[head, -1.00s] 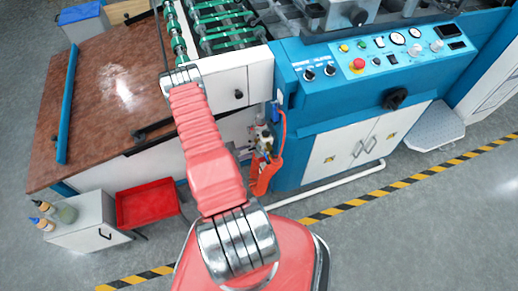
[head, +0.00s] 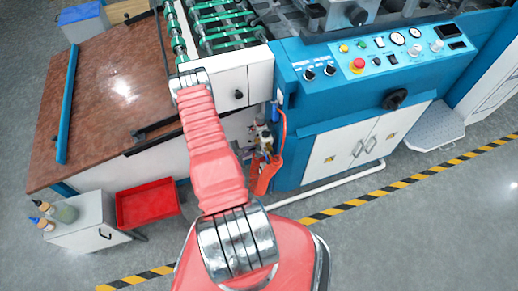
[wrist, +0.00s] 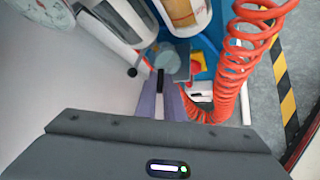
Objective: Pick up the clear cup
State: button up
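I cannot make out the clear cup for certain. My gripper (wrist: 164,92) points down beside the machine in the wrist view, far from that container. Its two purple-grey fingers lie close together, and I cannot tell whether they are apart.
A coiled red hose (wrist: 236,62) hangs right of the fingers. The blue machine (head: 340,130) and brown table (head: 110,110) flank my arm. A red tray (head: 147,202) stands beside the small cabinet (head: 85,228). The floor at right is clear beyond the striped line (head: 400,187).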

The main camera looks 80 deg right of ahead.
jog(key=shift+r, duration=0.1)
grip_shut()
jog(key=w+a, duration=0.4)
jog(key=a, duration=0.4)
jog(key=w+a, duration=0.4)
jog(key=a, duration=0.4)
jog(key=shift+r, duration=0.2)
jog(key=shift+w, duration=0.15)
jog(key=w+a+r+n+t, duration=0.3)
jog(key=w+a+r, duration=0.1)
jog(key=w+r, duration=0.45)
jog(key=w+a+r+n+t, duration=0.3)
jog(key=w+r, duration=0.4)
jog(key=w, duration=0.3)
jog(key=w+a+r+n+t, duration=0.3)
jog(key=w+a+r, duration=0.1)
jog(key=w+r, duration=0.5)
jog(key=w+a+r+n+t+y, duration=0.3)
jog(key=a+r+n, duration=0.2)
jog(key=a+r, duration=0.7)
jog(key=w+a+r+n+t+y, duration=0.2)
jog(key=a+r+n, duration=0.4)
jog(key=a+r, duration=0.6)
jog(key=shift+w+a+r+t+y, duration=0.4)
jog(key=shift+r+t+y, duration=0.25)
jog(key=shift+t+y, duration=0.05)
